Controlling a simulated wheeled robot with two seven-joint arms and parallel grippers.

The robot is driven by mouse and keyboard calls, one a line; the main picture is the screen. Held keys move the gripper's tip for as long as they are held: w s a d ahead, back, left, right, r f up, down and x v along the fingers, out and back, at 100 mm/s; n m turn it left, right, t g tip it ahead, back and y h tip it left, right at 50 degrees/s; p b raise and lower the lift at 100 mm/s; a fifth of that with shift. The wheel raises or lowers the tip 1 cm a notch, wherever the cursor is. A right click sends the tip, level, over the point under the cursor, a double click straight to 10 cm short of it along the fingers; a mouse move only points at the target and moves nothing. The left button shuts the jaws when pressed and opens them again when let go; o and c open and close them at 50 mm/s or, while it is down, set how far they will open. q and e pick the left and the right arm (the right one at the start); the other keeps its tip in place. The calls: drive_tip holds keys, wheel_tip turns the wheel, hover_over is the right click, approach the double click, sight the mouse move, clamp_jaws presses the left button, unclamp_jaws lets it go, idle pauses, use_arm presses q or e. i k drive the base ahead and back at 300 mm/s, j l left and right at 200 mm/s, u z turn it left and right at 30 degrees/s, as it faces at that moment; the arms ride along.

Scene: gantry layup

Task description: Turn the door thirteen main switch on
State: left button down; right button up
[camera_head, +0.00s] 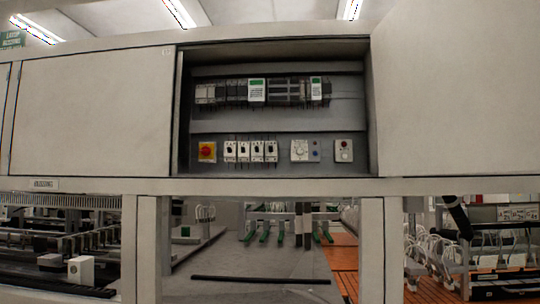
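An open electrical cabinet bay (277,182) is straight ahead in the head view. Neither of my grippers is in view.
A grey unit with a dial (299,150) and a small plate with a red button (344,149) are further right. Terminal modules (260,91) line the upper rail. A closed panel (90,110) is left; a large pale panel (455,90) stands right of the opening.

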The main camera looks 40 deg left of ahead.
sight(205, 151)
drive_tip(key=k+u, duration=0.1)
drive_tip(key=u, duration=1.65)
drive_tip(key=i+l+u, duration=0.3)
drive_tip(key=u, duration=0.15)
drive_tip(key=i+l+u, duration=0.25)
drive_tip(key=l+u, duration=0.2)
